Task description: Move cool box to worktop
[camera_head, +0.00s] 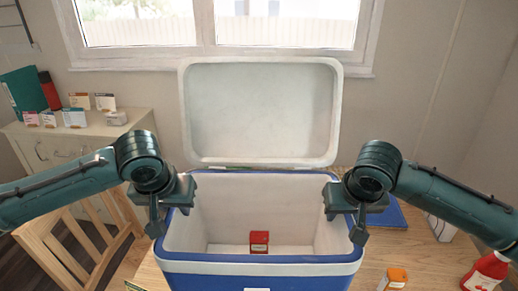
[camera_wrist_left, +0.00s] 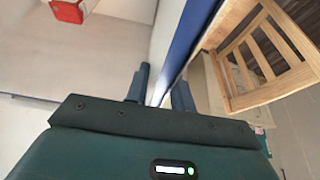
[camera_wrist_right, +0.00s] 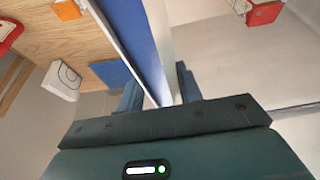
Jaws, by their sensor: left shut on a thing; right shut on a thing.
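The cool box (camera_head: 262,268) is blue and white, with its white lid (camera_head: 262,115) standing open at the back. It is upright in the middle of the head view. A small red box (camera_head: 259,241) lies on its floor. My left gripper (camera_head: 168,213) is shut on the left side wall and my right gripper (camera_head: 347,213) on the right side wall. In the left wrist view the wall (camera_wrist_left: 180,50) runs between the fingers, and in the right wrist view the opposite wall (camera_wrist_right: 140,45) does the same. The cool box's underside is hidden.
A wooden surface (camera_head: 425,265) shows around the cool box, with an orange item (camera_head: 393,279), a red bottle (camera_head: 487,272), a white carton (camera_head: 440,228) and a blue flat item (camera_head: 396,214) at right. A wooden chair (camera_head: 75,240) and a cabinet (camera_head: 75,140) with small boxes are at left.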

